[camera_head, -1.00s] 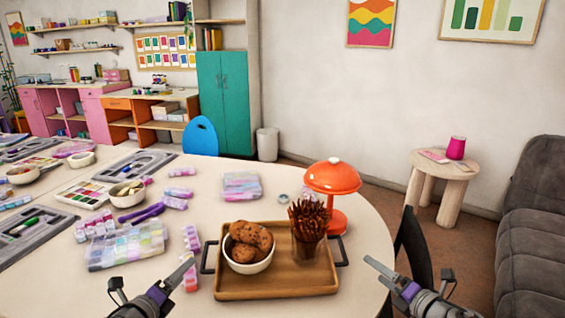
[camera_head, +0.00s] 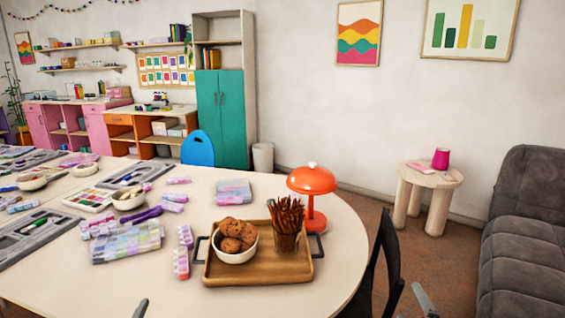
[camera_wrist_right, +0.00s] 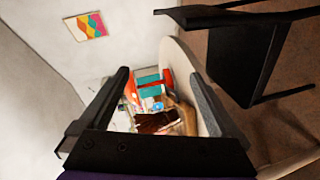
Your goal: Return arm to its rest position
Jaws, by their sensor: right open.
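My right gripper (camera_head: 424,300) shows as little more than a fingertip at the bottom edge of the head view, right of the round table's edge and beside a black chair. In the right wrist view its two fingers (camera_wrist_right: 158,75) are spread wide with nothing held between them. My left gripper (camera_head: 141,308) shows only a small tip at the bottom edge, left of centre, over the near part of the table. Its jaws and most of both arms are out of the picture.
The cream table (camera_head: 338,262) bears a wooden tray (camera_head: 262,275) with a cookie bowl (camera_head: 236,254) and a cup of sticks (camera_head: 286,242), an orange lamp (camera_head: 312,181) and bead boxes. A black chair (camera_head: 385,262) stands right of the table; a grey sofa (camera_head: 520,235) is farther right.

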